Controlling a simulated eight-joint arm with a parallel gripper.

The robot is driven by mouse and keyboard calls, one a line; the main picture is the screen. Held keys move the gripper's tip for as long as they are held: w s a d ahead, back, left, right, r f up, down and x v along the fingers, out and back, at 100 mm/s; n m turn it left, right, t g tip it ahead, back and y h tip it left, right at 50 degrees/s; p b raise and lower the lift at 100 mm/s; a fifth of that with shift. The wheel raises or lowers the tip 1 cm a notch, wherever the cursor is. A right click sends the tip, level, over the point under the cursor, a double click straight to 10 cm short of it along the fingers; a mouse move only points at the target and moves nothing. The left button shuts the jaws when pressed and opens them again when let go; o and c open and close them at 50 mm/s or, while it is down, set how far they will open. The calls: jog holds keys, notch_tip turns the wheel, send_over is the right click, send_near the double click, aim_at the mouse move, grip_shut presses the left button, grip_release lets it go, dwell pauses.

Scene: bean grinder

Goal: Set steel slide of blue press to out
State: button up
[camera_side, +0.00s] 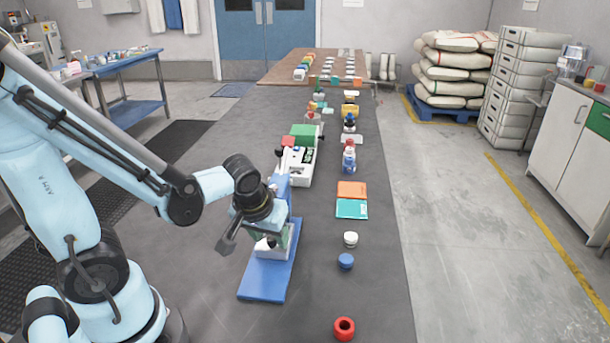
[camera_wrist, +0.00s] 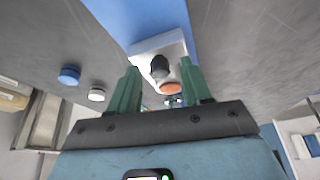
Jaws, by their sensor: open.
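The blue press stands on the dark bench in the side view, with a flat blue base (camera_side: 263,280) and a blue upright partly hidden behind my wrist. A pale block (camera_side: 291,240) sits on the base. In the wrist view this pale block (camera_wrist: 145,47) carries a dark rounded knob (camera_wrist: 158,66) and an orange-brown disc (camera_wrist: 172,88). My gripper (camera_wrist: 160,70) is open, its green fingers on either side of the knob and disc; I cannot tell whether they touch. In the side view my gripper (camera_side: 268,238) hangs over the base. I cannot make out the steel slide clearly.
Right of the press are a red ring (camera_side: 344,328), a blue cap (camera_side: 346,261) and a white cap (camera_side: 351,239). Orange (camera_side: 352,189) and teal (camera_side: 352,208) pads lie behind them. A white machine with a green box (camera_side: 304,131) stands behind the press. The front bench is mostly clear.

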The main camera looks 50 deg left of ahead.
grip_shut()
jog(key=shift+s+d, duration=3.3)
jog(key=shift+d, duration=0.1)
grip_release()
jog(key=shift+r, duration=0.1)
jog(key=v, duration=0.7)
